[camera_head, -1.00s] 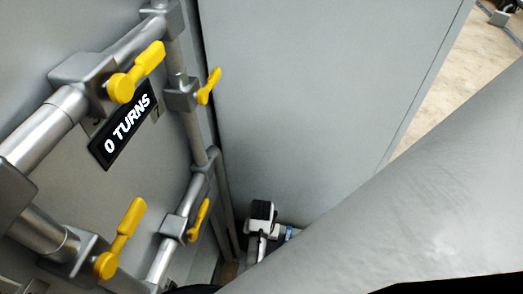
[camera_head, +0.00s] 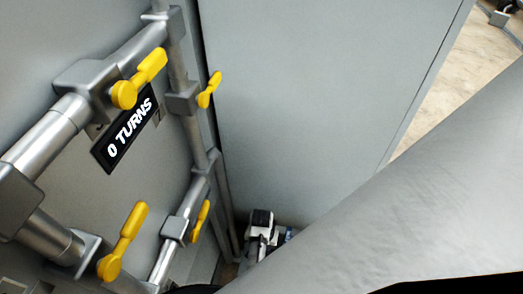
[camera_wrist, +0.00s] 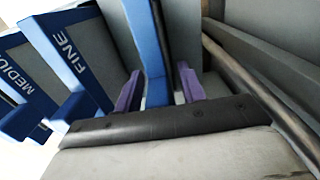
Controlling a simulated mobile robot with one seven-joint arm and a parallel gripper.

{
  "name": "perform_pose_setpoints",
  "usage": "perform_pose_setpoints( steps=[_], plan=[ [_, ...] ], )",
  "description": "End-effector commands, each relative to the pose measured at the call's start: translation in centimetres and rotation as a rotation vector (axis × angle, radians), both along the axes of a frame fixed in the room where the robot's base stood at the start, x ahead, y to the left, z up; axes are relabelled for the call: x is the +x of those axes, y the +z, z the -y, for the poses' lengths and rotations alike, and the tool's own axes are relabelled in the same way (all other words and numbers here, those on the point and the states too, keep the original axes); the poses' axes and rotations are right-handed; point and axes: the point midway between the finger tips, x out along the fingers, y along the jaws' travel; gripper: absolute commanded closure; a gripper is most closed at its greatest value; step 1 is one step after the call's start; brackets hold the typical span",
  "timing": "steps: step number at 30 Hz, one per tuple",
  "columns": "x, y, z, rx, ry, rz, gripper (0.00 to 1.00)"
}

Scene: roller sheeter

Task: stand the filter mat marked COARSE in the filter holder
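In the wrist view my gripper (camera_wrist: 160,90) has two purple fingers, one on each side of the blue edge of a filter mat (camera_wrist: 150,45). A narrow gap shows between this edge and the right finger, so the gripper looks open around it. No marking on this mat can be read from here. To its left stand a blue-edged mat marked FINE (camera_wrist: 70,55) and, farther left, one marked MEDIUM (camera_wrist: 22,75), partly cut off by the frame. The COARSE marking and the filter holder cannot be made out in either view.
In the head view a panel with metal pipes, yellow valve handles (camera_head: 123,242) and a sign reading 0 TURNS (camera_head: 128,135) is at left. A large grey wall (camera_head: 310,90) stands behind. My arm covers the lower right. Bare floor (camera_head: 460,70) shows at upper right.

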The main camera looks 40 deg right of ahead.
Motion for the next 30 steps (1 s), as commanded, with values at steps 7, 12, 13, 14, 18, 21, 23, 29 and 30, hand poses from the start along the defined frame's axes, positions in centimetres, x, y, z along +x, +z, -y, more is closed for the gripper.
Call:
perform_pose_setpoints(
  steps=[7,12,13,14,18,21,23,29,30],
  plan=[
    [0.0,0.0,0.0,0.000,0.000,0.000,0.60],
    [-0.1,-0.3,0.1,0.000,-0.002,0.000,0.60],
    [0.0,-0.1,0.0,-0.001,-0.001,0.001,0.60],
    [0.1,0.7,0.0,-0.002,0.001,0.002,0.60],
    [0.0,3.4,0.2,-0.004,0.001,0.003,0.60],
    [-0.1,6.0,0.4,-0.004,0.002,0.003,0.60],
    [-0.1,7.6,0.4,-0.004,0.001,0.003,0.60],
    [-0.2,11.5,0.4,-0.002,0.001,0.002,0.60],
    [-0.2,12.1,0.4,-0.002,0.000,0.002,0.60]
  ],
)
